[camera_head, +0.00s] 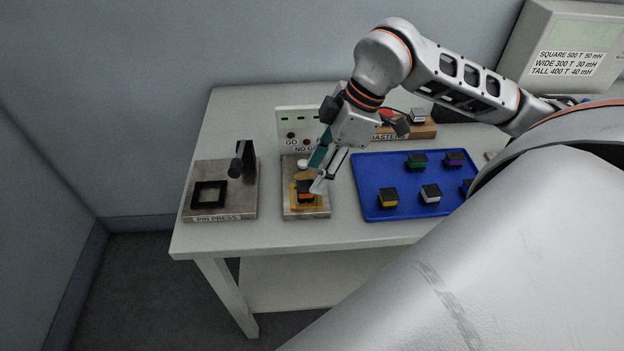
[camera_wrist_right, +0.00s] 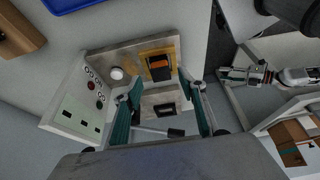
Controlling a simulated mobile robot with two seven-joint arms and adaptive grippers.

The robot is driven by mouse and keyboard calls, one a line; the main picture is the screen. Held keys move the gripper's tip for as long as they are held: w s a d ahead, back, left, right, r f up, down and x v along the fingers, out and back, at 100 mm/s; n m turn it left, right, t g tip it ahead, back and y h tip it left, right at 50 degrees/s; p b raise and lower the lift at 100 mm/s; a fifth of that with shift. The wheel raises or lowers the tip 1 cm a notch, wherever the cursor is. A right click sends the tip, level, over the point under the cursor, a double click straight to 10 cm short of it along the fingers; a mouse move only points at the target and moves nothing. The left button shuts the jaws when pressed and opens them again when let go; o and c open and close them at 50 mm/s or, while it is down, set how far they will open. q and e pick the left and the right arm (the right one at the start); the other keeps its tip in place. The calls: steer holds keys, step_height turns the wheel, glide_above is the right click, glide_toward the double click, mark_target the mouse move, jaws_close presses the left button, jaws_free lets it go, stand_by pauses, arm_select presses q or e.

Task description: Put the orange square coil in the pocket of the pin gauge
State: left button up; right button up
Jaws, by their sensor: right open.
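The orange square coil (camera_head: 305,190), with a black top, sits at the brass-coloured pocket (camera_head: 293,206) of the pin gauge (camera_head: 289,214). I cannot tell whether it is fully down. The right wrist view also shows the coil (camera_wrist_right: 159,67) within the pocket's brass border (camera_wrist_right: 146,55). My right gripper (camera_head: 316,177) is open, its fingers pointing down just above and beside the coil. In the wrist view its fingertips (camera_wrist_right: 160,77) are apart near the coil, with nothing clearly held. My left gripper is not in view.
The pin press (camera_head: 222,217) stands to the left of the gauge. The gauge's GO panel (camera_head: 286,122) rises behind it. A blue tray (camera_head: 375,212) with several coloured parts lies to the right. A wooden masters block (camera_head: 425,131) is behind the tray. The table front is clear.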

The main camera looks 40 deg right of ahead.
steer(key=v, duration=0.7)
steer(key=shift+r, duration=0.35)
steer(key=shift+s, duration=0.1)
